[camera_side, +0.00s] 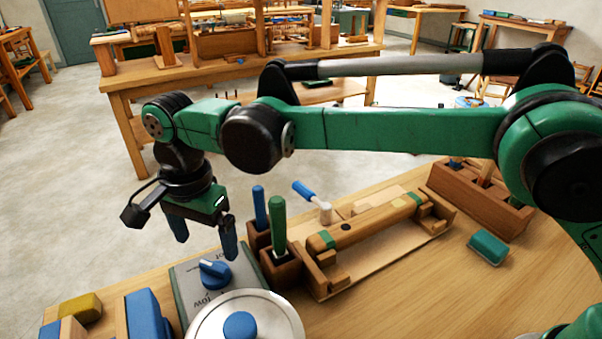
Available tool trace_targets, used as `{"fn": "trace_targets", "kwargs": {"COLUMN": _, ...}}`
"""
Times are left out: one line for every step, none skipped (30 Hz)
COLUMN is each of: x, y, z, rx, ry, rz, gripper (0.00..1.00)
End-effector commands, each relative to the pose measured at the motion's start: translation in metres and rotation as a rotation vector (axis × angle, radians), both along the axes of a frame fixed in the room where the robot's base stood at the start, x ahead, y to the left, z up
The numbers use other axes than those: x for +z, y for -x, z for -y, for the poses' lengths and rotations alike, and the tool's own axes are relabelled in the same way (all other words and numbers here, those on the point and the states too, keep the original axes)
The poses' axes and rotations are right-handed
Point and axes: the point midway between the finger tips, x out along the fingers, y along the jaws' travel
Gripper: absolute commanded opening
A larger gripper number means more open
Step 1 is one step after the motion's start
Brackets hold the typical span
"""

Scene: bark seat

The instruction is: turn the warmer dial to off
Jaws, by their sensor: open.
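The warmer (187,299) is a grey box at the front left of the table, with a round white lidded pot beside or on it. Its dial (215,274) is a blue knob with a pale pointer line on the top face. Lettering beside it is upside down in this view; "low" can be read, and other letters are partly covered. My gripper (205,243) hangs just above and behind the dial, fingers pointing down. Its two blue fingers are apart with nothing between them. It appears clear of the dial, though the exact gap is hard to tell.
A wooden holder (281,268) with green and blue handled tools stands close right of the dial. The pot lid (275,312) has a blue knob. Blue and wooden blocks (146,313) lie left. A wooden jig (372,231) and tool rack (480,200) stand right. The front right tabletop is clear.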

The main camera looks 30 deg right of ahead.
Motion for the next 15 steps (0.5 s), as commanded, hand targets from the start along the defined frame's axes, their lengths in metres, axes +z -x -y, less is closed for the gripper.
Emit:
{"fn": "trace_targets", "kwargs": {"x": -0.006, "y": 0.0, "z": 0.0, "rx": 0.0, "ry": 0.0, "rz": 0.0, "gripper": 0.89}}
{"fn": "trace_targets", "kwargs": {"x": -0.01, "y": 0.0, "z": 0.0, "rx": 0.0, "ry": 0.0, "rz": 0.0, "gripper": 0.89}}
{"fn": "trace_targets", "kwargs": {"x": -0.016, "y": 0.0, "z": 0.0, "rx": 0.0, "ry": 0.0, "rz": 0.0, "gripper": 0.89}}
{"fn": "trace_targets", "kwargs": {"x": -0.021, "y": 0.0, "z": 0.0, "rx": 0.0, "ry": 0.0, "rz": 0.0, "gripper": 0.89}}
{"fn": "trace_targets", "kwargs": {"x": -0.025, "y": 0.0, "z": 0.0, "rx": 0.0, "ry": 0.0, "rz": 0.0, "gripper": 0.89}}
{"fn": "trace_targets", "kwargs": {"x": -0.031, "y": 0.0, "z": 0.0, "rx": 0.0, "ry": 0.0, "rz": 0.0, "gripper": 0.89}}
{"fn": "trace_targets", "kwargs": {"x": -0.034, "y": 0.0, "z": 0.0, "rx": 0.0, "ry": 0.0, "rz": 0.0, "gripper": 0.89}}
{"fn": "trace_targets", "kwargs": {"x": -0.038, "y": 0.0, "z": 0.0, "rx": 0.0, "ry": 0.0, "rz": 0.0, "gripper": 0.89}}
{"fn": "trace_targets", "kwargs": {"x": -0.042, "y": 0.0, "z": 0.0, "rx": 0.0, "ry": 0.0, "rz": 0.0, "gripper": 0.89}}
{"fn": "trace_targets", "kwargs": {"x": -0.045, "y": 0.0, "z": 0.0, "rx": 0.0, "ry": 0.0, "rz": 0.0, "gripper": 0.89}}
{"fn": "trace_targets", "kwargs": {"x": -0.047, "y": 0.0, "z": 0.0, "rx": 0.0, "ry": 0.0, "rz": 0.0, "gripper": 0.89}}
{"fn": "trace_targets", "kwargs": {"x": -0.048, "y": 0.0, "z": 0.0, "rx": 0.0, "ry": 0.0, "rz": 0.0, "gripper": 0.89}}
{"fn": "trace_targets", "kwargs": {"x": -0.049, "y": 0.0, "z": 0.0, "rx": 0.0, "ry": 0.0, "rz": 0.0, "gripper": 0.89}}
{"fn": "trace_targets", "kwargs": {"x": -0.05, "y": 0.0, "z": 0.0, "rx": 0.0, "ry": 0.0, "rz": 0.0, "gripper": 0.89}}
{"fn": "trace_targets", "kwargs": {"x": -0.05, "y": 0.0, "z": 0.0, "rx": 0.0, "ry": 0.0, "rz": 0.0, "gripper": 0.89}}
